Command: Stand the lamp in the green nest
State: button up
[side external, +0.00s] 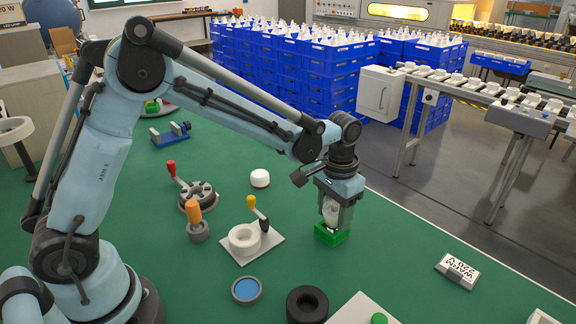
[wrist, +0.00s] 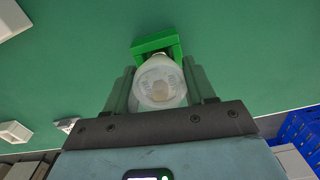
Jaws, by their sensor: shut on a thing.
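The green nest (side external: 327,236) is a small green block on the green table in the side view. It also shows behind the lamp in the wrist view (wrist: 150,44). The lamp (side external: 331,212) is a white bulb, upright in the side view, at the nest. In the wrist view, the lamp's round frosted end (wrist: 159,84) faces the camera. My gripper (side external: 338,204) points down over the nest and is shut on the lamp, with one finger on each side of it (wrist: 160,90). The lamp's lower end is hidden, so I cannot tell whether it touches the nest's floor.
A white fixture with a yellow-tipped lever (side external: 244,238), a dark round fixture with a red handle (side external: 197,193) and an orange-handled tool (side external: 196,222) stand left of the nest. A white puck (side external: 260,178) lies behind. A label block (side external: 457,270) lies right. Table around the nest is clear.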

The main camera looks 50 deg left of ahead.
jog(key=shift+f, duration=0.15)
jog(key=o, duration=1.4)
notch_tip(320, 180, up, 12)
jog(key=shift+r, duration=0.1)
